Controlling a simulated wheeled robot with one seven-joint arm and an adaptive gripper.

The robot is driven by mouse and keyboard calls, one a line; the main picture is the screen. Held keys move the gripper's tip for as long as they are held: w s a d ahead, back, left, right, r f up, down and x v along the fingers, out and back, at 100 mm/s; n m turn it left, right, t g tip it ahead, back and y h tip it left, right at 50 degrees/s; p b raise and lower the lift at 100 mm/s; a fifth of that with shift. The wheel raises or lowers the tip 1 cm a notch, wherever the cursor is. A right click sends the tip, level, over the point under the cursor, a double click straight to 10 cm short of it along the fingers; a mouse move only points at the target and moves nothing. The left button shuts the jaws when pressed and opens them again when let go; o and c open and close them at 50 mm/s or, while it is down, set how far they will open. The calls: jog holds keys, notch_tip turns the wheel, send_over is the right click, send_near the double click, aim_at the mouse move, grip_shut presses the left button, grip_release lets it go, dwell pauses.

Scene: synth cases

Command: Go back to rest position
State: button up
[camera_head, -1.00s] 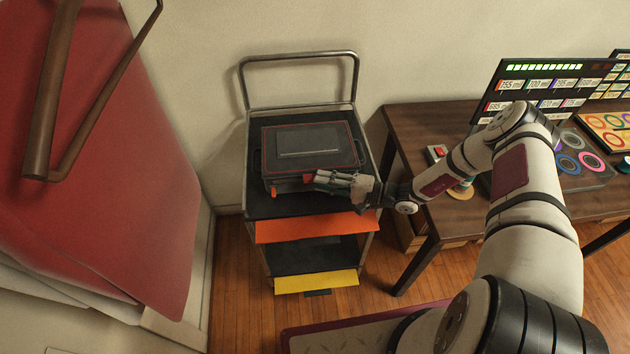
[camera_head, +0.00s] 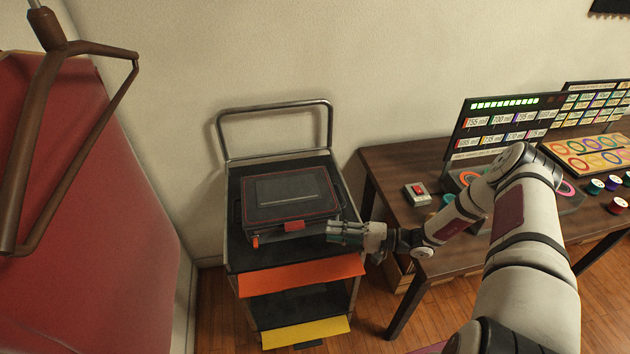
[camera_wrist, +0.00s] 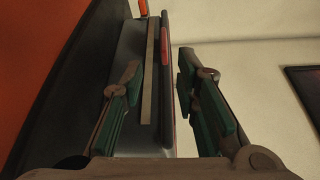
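My gripper (camera_head: 332,232) is at the front right corner of a dark case, beside it. The case stands on the top shelf of a cart (camera_head: 240,262).
The cart has an orange front lip (camera_head: 300,277) and a yellow lower one (camera_head: 305,332). A wooden table (camera_head: 385,170) stands to the right with a red-button box (camera_head: 417,194), label boards and coloured spools. A red panel (camera_head: 80,230) with a brown handle (camera_head: 28,140) is at left.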

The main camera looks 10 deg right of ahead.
jog(key=shift+r, duration=0.1)
jog(key=s+a+r+n+g+h, duration=0.1)
jog(key=s+r+n+g+h, duration=0.15)
jog(key=r, duration=0.65)
jog(key=s+a+r+n+g+h, duration=0.1)
jog(key=s+r+n+g+h, duration=0.15)
jog(key=r, duration=0.65)
jog(key=s+r+n+g+h, duration=0.2)
jog(key=r+g+h, duration=0.15)
jog(key=r, duration=0.65)
jog(key=s+d+r+t+h, duration=0.1)
jog(key=s+r+t+h, duration=0.6)
jog(key=s+r, duration=1)
jog(key=shift+s+d+r+m, duration=0.15)
jog(key=shift+s+r+m, duration=0.2)
jog(key=shift+s, duration=0.2)
